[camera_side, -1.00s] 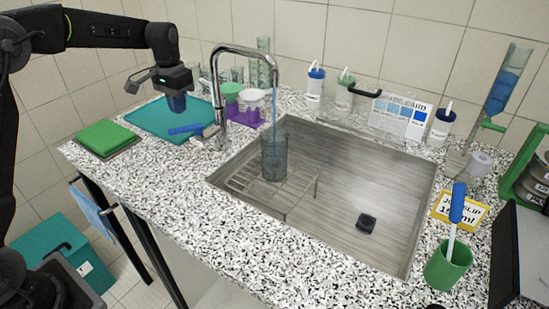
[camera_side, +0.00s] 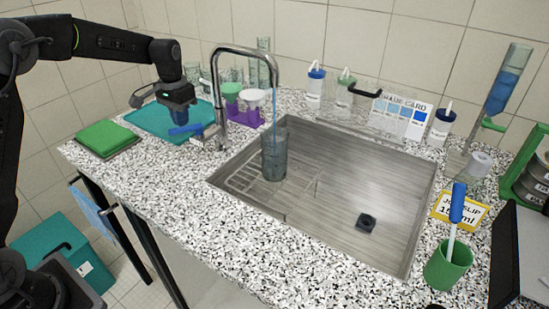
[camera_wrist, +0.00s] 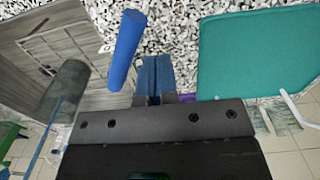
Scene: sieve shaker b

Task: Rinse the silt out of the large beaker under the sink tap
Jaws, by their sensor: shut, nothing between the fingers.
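The large beaker (camera_side: 273,158) stands upright on a wire rack in the sink, under the tap's spout. It is clear grey glass; a thin blue water stream (camera_side: 275,105) runs from the spout into it. I cannot make out silt inside. The chrome tap (camera_side: 219,85) has a blue lever (camera_side: 186,129) pointing left. My gripper (camera_side: 181,118) is shut and empty, just above the lever beside the tap. In the wrist view the shut blue fingers (camera_wrist: 153,75) are just right of the blue lever (camera_wrist: 127,48), with a small gap showing; the beaker (camera_wrist: 64,88) is at left.
The sink (camera_side: 345,170) has open floor right of the wire rack (camera_side: 245,180). A folded green cloth (camera_side: 104,137) lies left. Bottles line the back.

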